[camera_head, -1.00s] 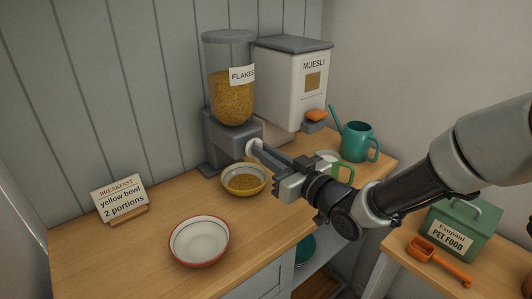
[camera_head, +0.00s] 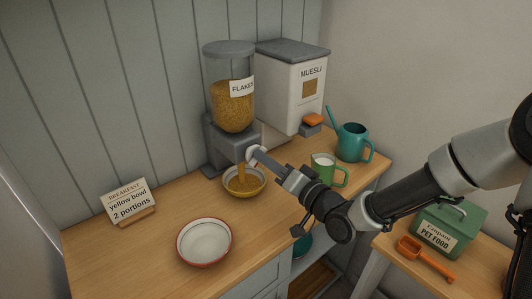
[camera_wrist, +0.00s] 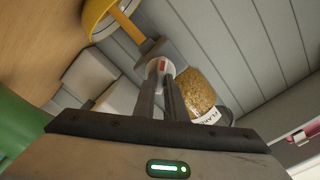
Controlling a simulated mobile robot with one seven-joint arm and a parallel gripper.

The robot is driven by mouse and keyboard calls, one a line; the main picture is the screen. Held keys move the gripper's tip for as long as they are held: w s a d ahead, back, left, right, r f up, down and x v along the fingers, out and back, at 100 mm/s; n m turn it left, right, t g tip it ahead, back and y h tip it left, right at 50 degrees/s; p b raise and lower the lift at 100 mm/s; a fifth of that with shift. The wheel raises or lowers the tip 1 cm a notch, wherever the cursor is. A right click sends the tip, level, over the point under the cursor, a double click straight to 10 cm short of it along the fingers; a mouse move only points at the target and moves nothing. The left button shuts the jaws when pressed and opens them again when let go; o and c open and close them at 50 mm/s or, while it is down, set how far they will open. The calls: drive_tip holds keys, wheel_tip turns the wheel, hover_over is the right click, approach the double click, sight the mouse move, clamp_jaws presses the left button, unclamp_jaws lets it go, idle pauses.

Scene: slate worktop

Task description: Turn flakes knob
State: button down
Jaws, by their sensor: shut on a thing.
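The flakes dispenser (camera_head: 231,106) stands at the back of the worktop, its clear hopper holding golden flakes. My gripper (camera_head: 261,158) is shut on the pale flakes knob (camera_head: 252,153) at the dispenser's front. In the wrist view both fingers (camera_wrist: 160,90) reach the round knob (camera_wrist: 160,68), which bears a red mark. A golden stream of flakes (camera_head: 241,171) falls from the dispenser into the yellow bowl (camera_head: 258,190) below. The stream (camera_wrist: 122,24) and part of the yellow bowl (camera_wrist: 92,15) also show in the wrist view. The fingers hide part of the knob.
A card (camera_head: 128,200) reads "yellow bowl, 2 portions". A red-rimmed white bowl (camera_head: 204,242) stands in front. The muesli dispenser (camera_head: 291,85), a green mug (camera_head: 328,172) and a teal watering can (camera_head: 353,142) are to the right. The worktop's front left is clear.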

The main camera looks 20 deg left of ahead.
drive_tip(key=shift+w+f+m+p, duration=0.1)
drive_tip(key=shift+m+p, duration=0.75)
drive_tip(key=shift+m, duration=1.1)
drive_tip(key=shift+f+m+p, duration=0.1)
drive_tip(key=shift+m+p, duration=0.75)
drive_tip(key=shift+m, duration=1.1)
drive_tip(key=c, duration=1.8)
unclamp_jaws()
drive_tip(key=p+v, duration=0.2)
drive_tip(key=v, duration=1.5)
drive_tip(key=shift+d, duration=0.25)
